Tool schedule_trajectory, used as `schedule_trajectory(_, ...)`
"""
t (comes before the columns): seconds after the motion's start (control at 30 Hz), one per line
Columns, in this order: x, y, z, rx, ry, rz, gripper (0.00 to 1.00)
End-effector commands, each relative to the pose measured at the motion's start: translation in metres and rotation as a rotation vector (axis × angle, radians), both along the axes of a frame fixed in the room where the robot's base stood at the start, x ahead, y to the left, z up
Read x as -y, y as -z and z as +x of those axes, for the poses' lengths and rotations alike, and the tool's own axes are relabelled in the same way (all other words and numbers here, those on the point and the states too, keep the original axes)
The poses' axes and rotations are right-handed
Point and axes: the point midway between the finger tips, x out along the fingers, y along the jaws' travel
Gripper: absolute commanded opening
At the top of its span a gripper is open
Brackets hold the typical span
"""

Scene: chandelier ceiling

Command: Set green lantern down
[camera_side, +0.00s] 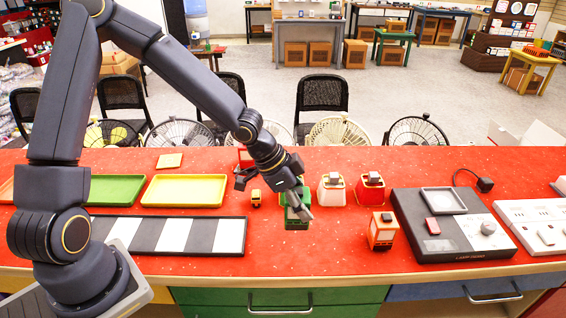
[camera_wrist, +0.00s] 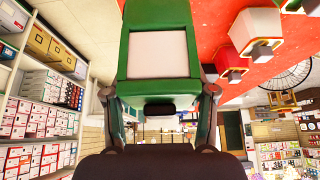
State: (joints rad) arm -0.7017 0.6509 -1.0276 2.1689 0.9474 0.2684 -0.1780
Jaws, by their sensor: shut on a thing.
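The green lantern (camera_side: 297,220) is in my gripper (camera_side: 296,200) over the red counter (camera_side: 270,262), in the middle of the side view. My gripper's fingers partly cover it there. In the wrist view the green lantern (camera_wrist: 124,62) fills the upper middle, with a pale panel in its green frame. My gripper (camera_wrist: 160,98) has one finger on each side of it and is shut on it. I cannot tell whether the lantern's base touches the counter.
A white-and-red lantern (camera_side: 331,196) and a red lantern (camera_side: 370,194) stand just right; an orange lantern (camera_side: 382,234) stands nearer. A striped board (camera_side: 176,234), yellow tray (camera_side: 185,192) and dark lamp device (camera_side: 408,214) flank the clear front counter.

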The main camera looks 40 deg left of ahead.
Motion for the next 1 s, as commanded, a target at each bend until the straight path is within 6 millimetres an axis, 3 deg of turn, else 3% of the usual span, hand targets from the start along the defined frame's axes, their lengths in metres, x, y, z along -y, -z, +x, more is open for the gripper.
schedule_trajectory(0.2, 0.021, -0.022, -0.034, 0.008, -0.008, 0.005, 0.0)
schedule_trajectory(0.37, 0.027, -0.031, -0.042, 0.005, -0.024, -0.002, 0.0)
schedule_trajectory(0.53, 0.038, -0.022, -0.021, 0.002, -0.011, -0.003, 0.0)
schedule_trajectory(0.77, 0.056, 0.006, 0.04, 0.002, -0.016, -0.005, 0.0)
schedule_trajectory(1.0, 0.066, 0.05, 0.074, 0.0, -0.017, -0.001, 0.0)
